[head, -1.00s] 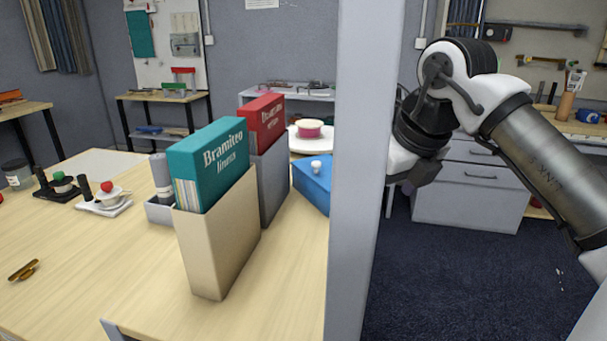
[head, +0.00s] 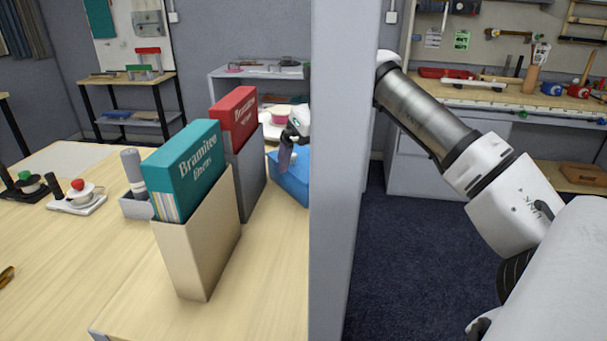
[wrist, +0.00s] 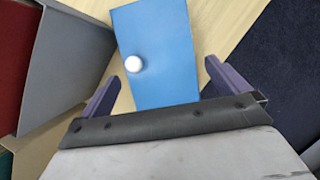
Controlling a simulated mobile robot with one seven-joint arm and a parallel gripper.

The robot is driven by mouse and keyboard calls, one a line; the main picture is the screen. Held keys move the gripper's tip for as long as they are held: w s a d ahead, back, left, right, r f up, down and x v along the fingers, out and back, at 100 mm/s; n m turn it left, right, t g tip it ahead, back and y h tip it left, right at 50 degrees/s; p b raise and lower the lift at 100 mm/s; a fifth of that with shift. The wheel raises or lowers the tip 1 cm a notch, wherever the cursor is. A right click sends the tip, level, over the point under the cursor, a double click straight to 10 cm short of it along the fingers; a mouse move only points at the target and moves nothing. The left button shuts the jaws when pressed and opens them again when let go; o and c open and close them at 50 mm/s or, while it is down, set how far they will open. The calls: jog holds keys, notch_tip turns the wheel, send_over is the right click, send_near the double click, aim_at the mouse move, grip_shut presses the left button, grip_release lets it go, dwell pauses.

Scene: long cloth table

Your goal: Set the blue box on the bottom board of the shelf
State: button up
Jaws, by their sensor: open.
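The blue box (head: 288,182) stands on the wooden table behind the file holders, partly hidden by a grey upright. In the wrist view its blue top (wrist: 170,45) shows a white round knob. My gripper (head: 286,155) is over the box in the head view, with much of the arm hidden by the upright. In the wrist view my gripper (wrist: 162,72) is open, with a finger on each side of the box's near end and nothing clamped. A grey shelf unit (head: 258,73) stands at the back; its bottom board is mostly hidden.
The grey upright (head: 337,200) stands close in front of the arm. A beige holder (head: 205,235) with a teal book and a grey holder (head: 252,170) with a red book stand left of the box. A pink round tin (head: 277,116) is behind it.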

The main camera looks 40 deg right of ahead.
aim_at(304, 161)
jog(key=x, duration=0.2)
jog(key=p+x, duration=0.1)
jog(key=x, duration=0.2)
jog(key=shift+w, duration=0.4)
jog(key=c, duration=1)
